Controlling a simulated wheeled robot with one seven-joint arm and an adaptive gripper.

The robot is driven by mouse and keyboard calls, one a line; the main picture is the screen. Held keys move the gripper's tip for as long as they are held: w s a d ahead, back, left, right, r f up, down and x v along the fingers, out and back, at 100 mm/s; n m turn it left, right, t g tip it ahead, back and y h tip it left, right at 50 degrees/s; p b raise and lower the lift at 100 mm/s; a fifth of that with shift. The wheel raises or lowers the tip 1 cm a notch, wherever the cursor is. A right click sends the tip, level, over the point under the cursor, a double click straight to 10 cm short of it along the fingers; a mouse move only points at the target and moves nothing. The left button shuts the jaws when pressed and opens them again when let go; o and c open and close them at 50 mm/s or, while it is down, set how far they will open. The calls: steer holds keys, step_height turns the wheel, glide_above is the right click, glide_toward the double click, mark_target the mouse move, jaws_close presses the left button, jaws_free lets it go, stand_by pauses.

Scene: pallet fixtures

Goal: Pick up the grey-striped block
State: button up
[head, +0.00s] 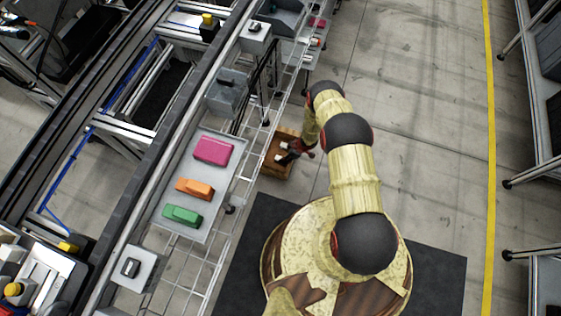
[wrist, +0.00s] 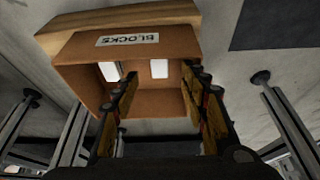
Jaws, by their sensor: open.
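A brown cardboard box (wrist: 75,75) labelled BLOCKS stands low beside the rack; it also shows in the head view (head: 278,171). Two pale whitish pieces, a left one (wrist: 109,71) and a right one (wrist: 159,68), show inside the box. I cannot make out grey stripes on either, so I cannot tell whether one is the grey-striped block. My gripper (wrist: 160,78) is open, its two fingers apart over the box opening with nothing seen between them. In the head view my gripper (head: 297,152) is over the box and hides part of its inside.
A grey tray (head: 222,187) on the rack holds a pink block (head: 213,150), an orange block (head: 194,188) and a green block (head: 182,215). Metal rack legs (wrist: 287,130) stand close on both sides of the box. Open floor (head: 420,110) lies to the right.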

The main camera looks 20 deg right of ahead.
steer(key=b+x, duration=0.2)
steer(key=x, duration=0.5)
steer(key=shift+b, duration=0.4)
jaws_close()
